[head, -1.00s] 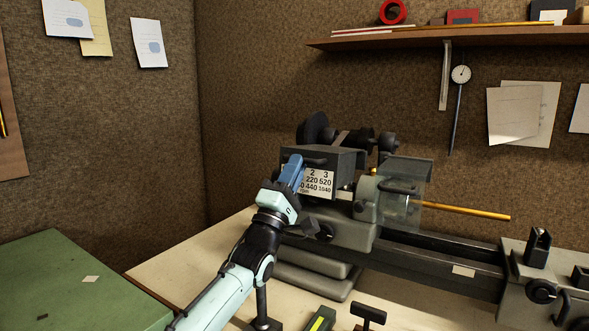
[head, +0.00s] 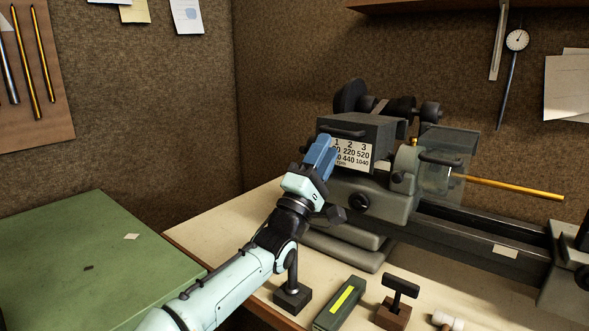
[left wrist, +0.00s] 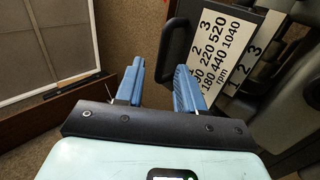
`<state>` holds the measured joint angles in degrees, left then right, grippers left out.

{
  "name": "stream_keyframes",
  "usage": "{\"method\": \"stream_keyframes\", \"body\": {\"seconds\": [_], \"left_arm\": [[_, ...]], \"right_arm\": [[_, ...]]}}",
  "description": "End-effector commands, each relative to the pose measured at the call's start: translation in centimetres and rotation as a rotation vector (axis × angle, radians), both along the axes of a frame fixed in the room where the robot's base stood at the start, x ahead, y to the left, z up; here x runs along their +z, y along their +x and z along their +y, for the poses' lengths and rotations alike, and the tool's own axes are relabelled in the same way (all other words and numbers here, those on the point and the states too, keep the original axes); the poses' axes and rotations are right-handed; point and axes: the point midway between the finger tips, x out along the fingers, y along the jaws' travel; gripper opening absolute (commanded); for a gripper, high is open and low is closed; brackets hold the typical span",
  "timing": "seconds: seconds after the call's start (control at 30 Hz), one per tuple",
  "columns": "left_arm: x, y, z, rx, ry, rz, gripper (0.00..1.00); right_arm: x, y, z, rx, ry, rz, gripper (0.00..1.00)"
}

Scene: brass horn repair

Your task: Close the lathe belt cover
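The lathe belt cover (head: 388,132) is a dark grey box on the headstock, with a white speed label (head: 353,155) on its front and a dark handle (head: 345,133) above the label. Dark pulleys and a belt (head: 398,106) show uncovered behind it. My left gripper (head: 320,152) is just left of the label, a little below the handle. In the left wrist view its blue fingers (left wrist: 159,68) stand apart with nothing gripped. The handle (left wrist: 176,42) shows there beyond the fingertips, and I see no contact. My right gripper is not in view.
A clear chuck guard (head: 440,165) and a brass rod (head: 510,187) are right of the cover. A green box (head: 338,304) and a wooden block with a black T-handle (head: 394,311) stand on the bench in front. A green surface (head: 85,260) is at left.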

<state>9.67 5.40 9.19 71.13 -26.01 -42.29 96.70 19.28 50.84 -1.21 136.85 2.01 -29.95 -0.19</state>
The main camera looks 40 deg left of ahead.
Motion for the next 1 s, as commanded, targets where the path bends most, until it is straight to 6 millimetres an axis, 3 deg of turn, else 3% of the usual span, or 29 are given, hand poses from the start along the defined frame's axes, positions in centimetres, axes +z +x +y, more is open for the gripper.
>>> {"method": "stream_keyframes", "body": {"seconds": [0.3, 0.5, 0.9, 0.93, 1.0], "left_arm": [[0.3, -6.8, 0.0, 0.001, 0.001, -0.006, 0.38], [0.3, -9.6, 0.0, 0.001, 0.001, -0.005, 0.38], [0.2, -10.6, 0.0, -0.001, -0.001, -0.005, 0.38], [0.2, -10.6, 0.0, -0.001, -0.001, -0.005, 0.35], [0.2, -10.5, -0.2, 0.000, 0.004, 0.002, 0.12]], "right_arm": [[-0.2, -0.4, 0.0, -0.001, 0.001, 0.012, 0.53], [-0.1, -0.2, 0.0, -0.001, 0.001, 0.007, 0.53], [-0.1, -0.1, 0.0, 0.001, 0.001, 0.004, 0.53], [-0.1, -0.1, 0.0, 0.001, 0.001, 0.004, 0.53], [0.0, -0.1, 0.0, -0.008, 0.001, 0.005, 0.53]]}}
